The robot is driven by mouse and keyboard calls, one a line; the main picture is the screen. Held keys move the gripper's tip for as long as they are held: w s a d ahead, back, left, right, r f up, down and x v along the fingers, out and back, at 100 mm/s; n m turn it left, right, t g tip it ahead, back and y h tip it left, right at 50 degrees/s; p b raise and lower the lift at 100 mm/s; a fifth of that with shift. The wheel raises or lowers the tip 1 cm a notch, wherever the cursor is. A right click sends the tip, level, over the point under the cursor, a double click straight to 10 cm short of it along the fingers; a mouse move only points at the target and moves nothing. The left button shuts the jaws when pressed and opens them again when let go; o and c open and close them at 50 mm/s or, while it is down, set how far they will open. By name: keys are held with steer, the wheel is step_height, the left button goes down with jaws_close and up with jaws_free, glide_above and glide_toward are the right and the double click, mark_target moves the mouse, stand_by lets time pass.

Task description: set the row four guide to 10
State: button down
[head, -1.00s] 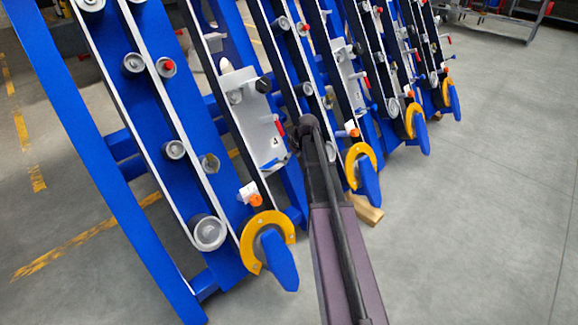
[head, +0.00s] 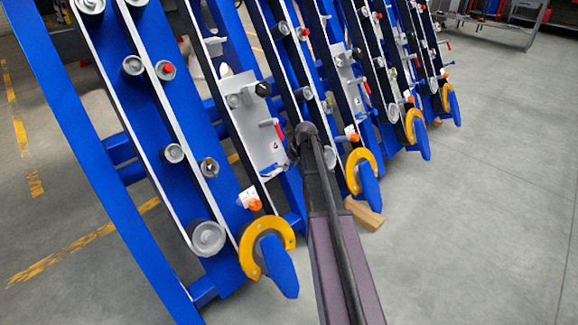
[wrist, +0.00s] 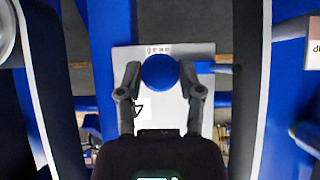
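In the wrist view a round blue knob (wrist: 160,71) sits on a white plate (wrist: 150,110). A blue arm or pointer (wrist: 212,67) extends from its right side. Small dark marks, too small to read, are printed above the knob. My gripper (wrist: 160,76) is open, one finger on each side of the knob; I cannot tell if they touch it. In the head view the dark end of my arm is beside a white plate (head: 262,135) with a small blue part (head: 273,169) near its bottom. My fingers are hidden there.
Blue and white inclined row units stand side by side, with yellow rings (head: 254,262) and blue tips at their lower ends. Red (head: 280,131) and orange (head: 255,205) fittings stick out nearby. The floor (head: 480,200) at right is clear.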

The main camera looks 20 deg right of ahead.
steer(key=shift+w+d, duration=0.25)
steer(key=shift+d, duration=0.25)
steer(key=shift+c, duration=1.4)
jaws_free()
